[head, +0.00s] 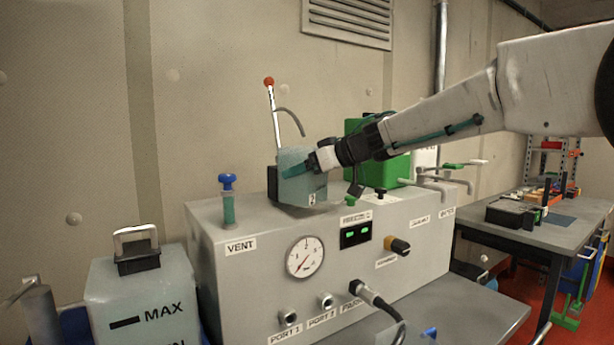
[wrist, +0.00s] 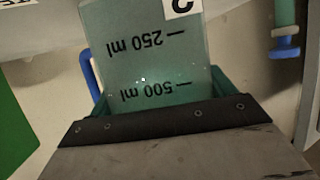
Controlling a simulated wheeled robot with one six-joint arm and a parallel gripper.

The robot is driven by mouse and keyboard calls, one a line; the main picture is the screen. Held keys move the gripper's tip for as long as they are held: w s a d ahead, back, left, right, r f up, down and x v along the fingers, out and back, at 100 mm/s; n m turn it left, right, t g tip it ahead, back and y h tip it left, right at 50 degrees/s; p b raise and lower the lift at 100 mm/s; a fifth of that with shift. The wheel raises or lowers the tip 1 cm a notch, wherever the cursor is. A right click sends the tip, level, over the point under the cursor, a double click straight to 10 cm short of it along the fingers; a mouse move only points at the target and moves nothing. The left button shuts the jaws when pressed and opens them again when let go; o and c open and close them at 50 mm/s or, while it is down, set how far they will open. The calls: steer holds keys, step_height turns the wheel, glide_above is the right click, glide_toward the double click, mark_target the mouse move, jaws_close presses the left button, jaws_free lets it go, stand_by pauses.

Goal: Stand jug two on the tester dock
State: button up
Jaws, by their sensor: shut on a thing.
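Jug two (head: 303,190) is a small translucent blue-grey jug with a white label "2". It is upright in the head view, at or just above the top of the grey tester (head: 225,290); I cannot tell if it touches. My gripper (head: 300,168) is shut on its upper part from the right. In the wrist view the jug (wrist: 148,62) fills the space between the teal fingers, with its 250 ml and 500 ml marks upside down. A dark block (head: 272,184) stands behind the jug's left side. The dock itself is not clearly visible beneath the jug.
A red-knobbed lever (head: 269,83) rises behind the jug. A blue-capped vent vial (head: 228,198) stands to its left. A green box (head: 396,168) and grey taps (head: 432,180) are to the right. A large MAX container (head: 143,298) stands front left.

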steer(key=shift+d+f, duration=0.1)
steer(key=shift+f, duration=0.5)
steer(key=shift+f, duration=0.1)
steer(key=o, duration=1.8)
steer(key=shift+f, duration=0.15)
steer(key=shift+c, duration=0.2)
steer(key=v, duration=1.2)
steer(key=shift+d+r, duration=0.1)
steer(key=shift+r, duration=0.1)
